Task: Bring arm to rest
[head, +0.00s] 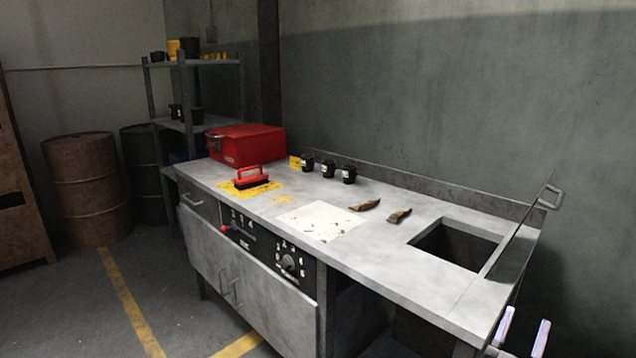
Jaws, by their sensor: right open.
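My right gripper (523,331) shows at the bottom right corner, with two pale fingers spread apart and nothing between them. It is open and stands in front of the workbench's (400,257) right end, apart from the objects on the top. The rest of that arm is mostly cut off by the frame edge. My left gripper is not in view.
On the bench are a red toolbox (246,145), a red-handled brush (250,178), several small black pots (328,169), a white sheet (320,221) and two brown pieces (398,216). A square opening (455,245) with a raised lid (522,225) lies at right.

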